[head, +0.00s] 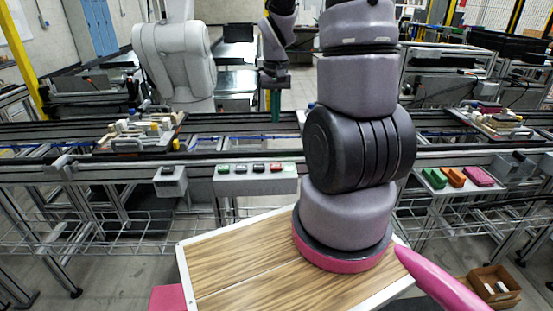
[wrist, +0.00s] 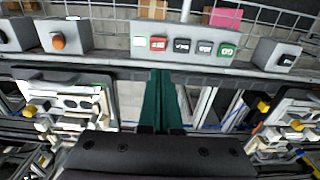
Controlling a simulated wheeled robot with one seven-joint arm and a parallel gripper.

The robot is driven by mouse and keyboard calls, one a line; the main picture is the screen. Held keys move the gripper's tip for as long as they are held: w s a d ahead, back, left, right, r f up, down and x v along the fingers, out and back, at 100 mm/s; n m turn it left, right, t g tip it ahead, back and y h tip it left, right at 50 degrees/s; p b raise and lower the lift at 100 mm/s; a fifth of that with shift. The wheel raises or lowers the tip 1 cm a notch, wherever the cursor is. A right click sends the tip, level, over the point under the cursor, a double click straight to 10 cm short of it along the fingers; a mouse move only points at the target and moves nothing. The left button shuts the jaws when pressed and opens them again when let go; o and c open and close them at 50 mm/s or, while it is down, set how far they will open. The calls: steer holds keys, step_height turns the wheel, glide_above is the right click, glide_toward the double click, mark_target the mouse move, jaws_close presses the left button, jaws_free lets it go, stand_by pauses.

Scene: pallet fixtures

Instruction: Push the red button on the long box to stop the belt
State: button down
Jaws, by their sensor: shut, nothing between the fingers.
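The long grey box (head: 256,184) is fixed to the near side of the conveyor frame in the head view. My gripper (head: 275,118) is above the belt, behind and above the box in the head view. In the wrist view my gripper's green fingers (wrist: 161,75) are together and empty, with their tips appearing just below the red button. They look apart from it.
A smaller grey box (head: 172,182) is left of the long box. Orange button box (wrist: 62,38) and another box (wrist: 277,56) flank it in the wrist view. Loaded pallets (head: 142,135) stand on the belt. Green, orange and pink blocks (head: 455,177) lie at right.

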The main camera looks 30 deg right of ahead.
mark_target(277, 167)
steer(key=shift+d+f, duration=0.2)
steer(key=shift+f, duration=0.65)
steer(key=shift+f, duration=0.1)
step_height(277, 167, down, 14)
steer(key=shift+w+r, duration=0.1)
steer(key=shift+s+f, duration=0.25)
steer(key=shift+f, duration=0.65)
step_height(277, 167, up, 14)
steer(key=shift+w+r, duration=0.2)
steer(key=shift+w, duration=0.05)
stand_by(0.7)
